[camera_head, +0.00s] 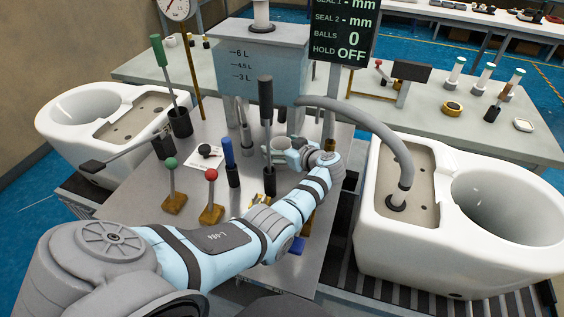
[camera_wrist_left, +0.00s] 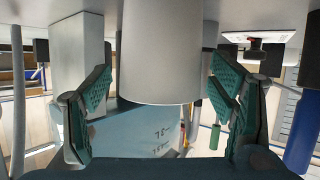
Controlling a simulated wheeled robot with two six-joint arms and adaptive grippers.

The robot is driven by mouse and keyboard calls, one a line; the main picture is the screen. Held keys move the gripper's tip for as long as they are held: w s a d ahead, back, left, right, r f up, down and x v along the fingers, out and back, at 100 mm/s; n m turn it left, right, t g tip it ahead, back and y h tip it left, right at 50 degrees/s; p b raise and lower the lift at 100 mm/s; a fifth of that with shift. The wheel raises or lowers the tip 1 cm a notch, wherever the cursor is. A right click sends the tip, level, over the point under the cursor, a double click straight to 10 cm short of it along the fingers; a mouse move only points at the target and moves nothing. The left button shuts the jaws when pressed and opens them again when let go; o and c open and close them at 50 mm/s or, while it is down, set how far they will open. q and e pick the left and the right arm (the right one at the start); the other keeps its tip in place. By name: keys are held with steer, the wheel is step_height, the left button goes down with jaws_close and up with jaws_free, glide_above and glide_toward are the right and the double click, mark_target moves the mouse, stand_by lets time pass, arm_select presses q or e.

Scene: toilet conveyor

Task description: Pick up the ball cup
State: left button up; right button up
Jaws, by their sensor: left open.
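The ball cup appears to be the small grey cup (camera_head: 277,147) in the head view, beside the dark-handled upright tool on the metal bench. My left gripper (camera_head: 291,154) is at the cup, partly hiding it. In the left wrist view, a smooth grey cylinder (camera_wrist_left: 160,50), which looks like the cup, stands between the two green-padded fingers of my left gripper (camera_wrist_left: 160,108). The fingers are spread, with gaps visible on both sides. My right gripper is not in view.
A grey tank (camera_head: 262,62) with level marks stands behind. Green (camera_head: 170,163) and red (camera_head: 211,174) levers, a blue-handled tool (camera_head: 229,152) and a dark-handled tool (camera_head: 266,100) crowd the bench. White toilets stand left (camera_head: 62,118) and right (camera_head: 375,245); a grey hose arches to the right one.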

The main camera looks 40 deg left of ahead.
arm_select(q)
steer(key=shift+r, duration=0.2)
steer(key=c, duration=1.3)
